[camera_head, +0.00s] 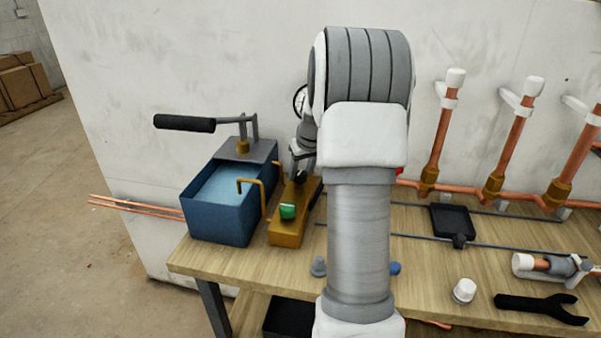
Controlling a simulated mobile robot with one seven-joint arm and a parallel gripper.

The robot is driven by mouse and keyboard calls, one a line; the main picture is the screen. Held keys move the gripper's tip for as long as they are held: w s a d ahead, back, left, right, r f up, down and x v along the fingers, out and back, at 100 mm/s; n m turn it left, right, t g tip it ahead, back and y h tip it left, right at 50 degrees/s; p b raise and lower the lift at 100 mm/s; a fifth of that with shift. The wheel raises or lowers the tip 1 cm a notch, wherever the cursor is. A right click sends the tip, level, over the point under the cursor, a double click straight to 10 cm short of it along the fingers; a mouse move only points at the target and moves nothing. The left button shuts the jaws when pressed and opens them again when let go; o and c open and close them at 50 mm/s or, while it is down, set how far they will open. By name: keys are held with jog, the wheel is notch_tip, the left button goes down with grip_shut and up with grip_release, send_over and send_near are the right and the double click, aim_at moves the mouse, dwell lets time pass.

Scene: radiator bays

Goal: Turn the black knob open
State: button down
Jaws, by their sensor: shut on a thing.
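A brass block (285,232) stands on the bench beside the blue water box. A green knob (287,211) sits on its near part. The black knob (299,178) is on the same block, farther back and slightly right. My gripper (299,169) comes down over the black knob from above and is shut on it. The fingers are small and dark here, so the exact contact and the knob's angle are hard to see. My arm hides the area just right of the block.
The blue water box (217,213) with a black-handled lever (186,123) stands left of the block. Copper pipes with white caps (455,78) rise at the right. A black tray (453,221), white cap (464,290) and black wrench (541,307) lie on the bench (428,277).

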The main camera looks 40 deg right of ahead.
jog(key=shift+n+y, duration=0.3)
jog(key=shift+n, duration=0.5)
jog(key=shift+c, duration=1.8)
grip_release()
jog(key=p+v, duration=0.3)
jog(key=v, duration=1.4)
jog(key=shift+s, duration=0.15)
